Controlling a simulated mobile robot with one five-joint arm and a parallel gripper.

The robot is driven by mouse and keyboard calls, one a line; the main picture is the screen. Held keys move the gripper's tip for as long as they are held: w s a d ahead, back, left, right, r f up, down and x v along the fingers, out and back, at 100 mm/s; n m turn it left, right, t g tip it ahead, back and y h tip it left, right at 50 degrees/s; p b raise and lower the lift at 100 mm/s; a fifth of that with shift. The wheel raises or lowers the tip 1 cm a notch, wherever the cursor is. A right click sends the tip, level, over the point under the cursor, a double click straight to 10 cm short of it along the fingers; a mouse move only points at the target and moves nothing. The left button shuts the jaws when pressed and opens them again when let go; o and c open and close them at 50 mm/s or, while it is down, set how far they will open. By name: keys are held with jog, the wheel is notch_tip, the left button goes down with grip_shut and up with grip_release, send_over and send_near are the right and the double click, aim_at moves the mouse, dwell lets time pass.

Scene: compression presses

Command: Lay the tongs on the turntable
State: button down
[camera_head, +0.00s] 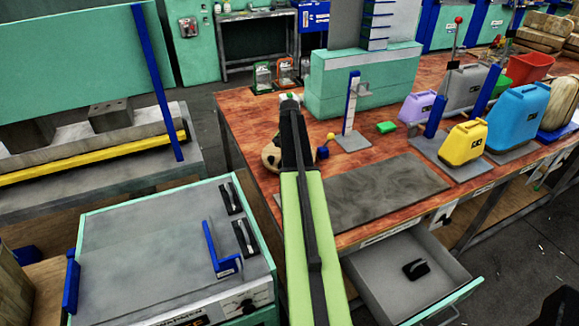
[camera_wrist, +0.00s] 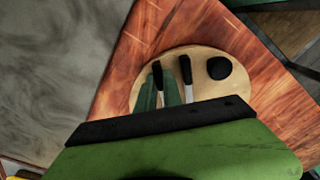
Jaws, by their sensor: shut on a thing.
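My gripper (camera_head: 291,104) is at the far end of my green arm, over the near left part of the wooden bench. My own black and green parts hide the rest of the tongs. The turntable (camera_head: 270,161) is a round tan disc on the bench, partly behind my arm. In the wrist view the turntable (camera_wrist: 206,57) lies beneath the tongs. I cannot tell whether they touch it. A black round piece (camera_wrist: 219,68) shows over the disc.
A grey mat (camera_head: 385,190) lies right of my arm. A blue and white post (camera_head: 351,105) stands behind it. Yellow (camera_head: 463,143) and blue (camera_head: 514,117) jugs stand farther right. An open drawer (camera_head: 385,285) juts out below the bench.

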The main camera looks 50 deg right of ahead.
jog(key=shift+f, duration=0.15)
jog(key=c, duration=1.5)
grip_release()
notch_tip(320, 180, up, 12)
jog(key=p, duration=1.2)
jog(key=shift+s+a+r, duration=0.15)
jog(key=shift+a+r, duration=0.05)
jog(key=shift+a, duration=0.1)
jog(key=w+a+n, duration=0.3)
jog(key=a+n, duration=0.4)
jog(key=a, duration=2.1)
jog(key=s+a+n, duration=0.3)
jog(key=a, duration=0.8)
jog(key=s+a+n, duration=0.3)
jog(key=a, duration=0.8)
jog(key=shift+s+a+y, duration=0.2)
jog(key=shift+s+y, duration=0.1)
